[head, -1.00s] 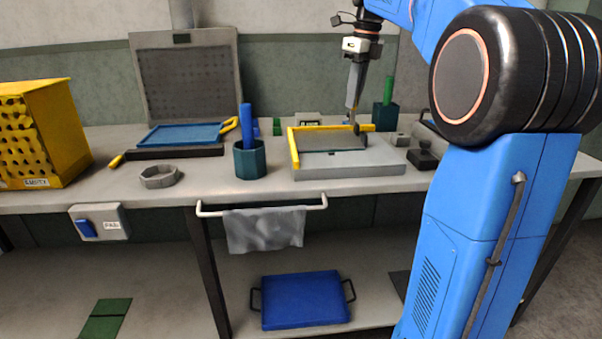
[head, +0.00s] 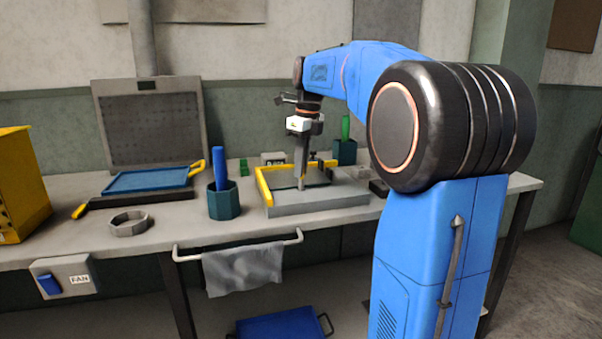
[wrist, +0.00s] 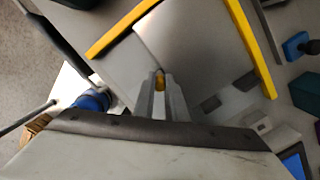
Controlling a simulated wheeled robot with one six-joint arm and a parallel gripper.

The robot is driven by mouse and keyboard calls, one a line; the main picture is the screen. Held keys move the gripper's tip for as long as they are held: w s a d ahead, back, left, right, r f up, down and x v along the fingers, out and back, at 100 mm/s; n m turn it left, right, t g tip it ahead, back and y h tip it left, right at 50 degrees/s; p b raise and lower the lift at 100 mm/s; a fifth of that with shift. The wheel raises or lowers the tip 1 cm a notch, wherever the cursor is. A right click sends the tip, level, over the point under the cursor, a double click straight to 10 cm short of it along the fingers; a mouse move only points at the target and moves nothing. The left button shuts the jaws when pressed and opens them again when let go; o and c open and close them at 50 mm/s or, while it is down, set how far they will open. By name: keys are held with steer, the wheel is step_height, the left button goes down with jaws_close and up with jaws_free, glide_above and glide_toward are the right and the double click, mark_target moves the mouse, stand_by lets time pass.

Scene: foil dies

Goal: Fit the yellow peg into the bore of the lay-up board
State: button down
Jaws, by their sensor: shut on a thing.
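The lay-up board (head: 335,201) is a grey slab on the bench with yellow strips (head: 264,186) along its left and back edges. My gripper (head: 301,184) points down over the board's middle-left part. In the wrist view, my gripper (wrist: 160,84) is shut on the yellow peg (wrist: 160,82), of which only a small yellow piece shows between the fingers. The board's grey face (wrist: 198,45) and both yellow strips show there too. I cannot make out the bore, and cannot tell whether the peg touches the board.
A teal cup (head: 223,203) with a blue rod (head: 219,168) stands left of the board. A teal holder (head: 344,154) with a green rod (head: 346,127) stands behind right. A grey ring (head: 129,224), blue tray (head: 150,181) and yellow box (head: 20,190) are farther left.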

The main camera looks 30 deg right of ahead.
steer(key=shift+f, duration=0.95)
steer(key=shift+f, duration=0.15)
steer(key=c, duration=1.8)
jaws_free()
step_height(320, 180, up, 12)
steer(key=s, duration=0.1)
steer(key=shift+d, duration=0.4)
steer(key=shift+s+a, duration=0.1)
steer(key=shift+s, duration=0.05)
